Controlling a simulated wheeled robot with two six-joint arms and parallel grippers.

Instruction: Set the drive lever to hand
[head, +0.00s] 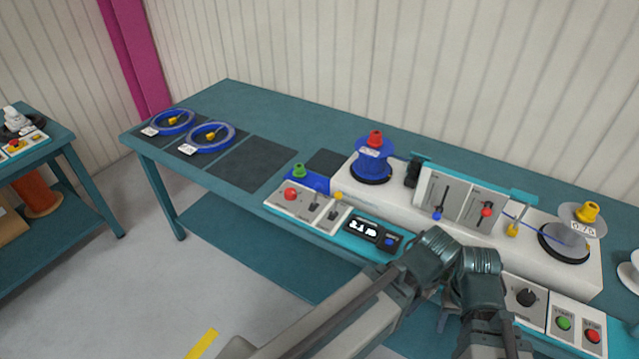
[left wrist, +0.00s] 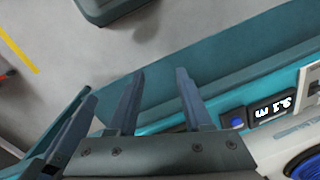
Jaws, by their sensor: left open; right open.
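The labels are too small to read, so I cannot tell which lever is the drive lever. An upright panel behind the display holds a lever with a blue knob (head: 437,216), set low, and a lever with a red knob (head: 487,212), near mid-slot. A small dark lever (head: 333,214) stands on the front left control panel (head: 305,203). My right gripper (head: 449,312) is low at the front edge, partly hidden by my arms, apart from these levers. My left gripper (left wrist: 160,78) is open and empty in the left wrist view, above the table's front edge.
A blue reel (head: 371,162) and a grey reel (head: 580,226) stand on the white machine. A length display (head: 364,228) is in front. A dark selector knob (head: 526,297), green button (head: 564,323) and red button (head: 593,335) are at right. Blue cable coils (head: 208,138) lie at left.

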